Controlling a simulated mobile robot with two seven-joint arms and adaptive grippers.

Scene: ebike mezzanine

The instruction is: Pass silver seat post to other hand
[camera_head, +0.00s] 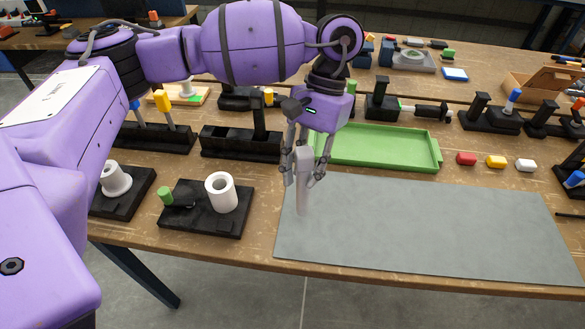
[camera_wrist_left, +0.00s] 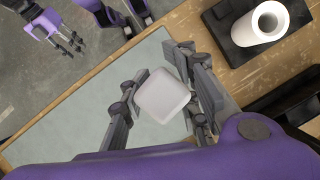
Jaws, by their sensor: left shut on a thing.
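The silver seat post (camera_head: 303,185) is a pale grey post, held upright over the left edge of the grey mat. Its lower end is close to the mat; I cannot tell if it touches. My left gripper (camera_head: 304,172) is shut on its upper part, with fingers on both sides. In the left wrist view the post (camera_wrist_left: 163,96) shows end-on as a rounded square between the fingers. My right gripper is outside the head view.
The grey mat (camera_head: 420,228) is bare apart from the post above its left end. A green tray (camera_head: 375,160) lies behind it. Black fixtures with a white cylinder (camera_head: 221,193) stand to the left. Red, yellow and white blocks (camera_head: 496,161) lie at the right.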

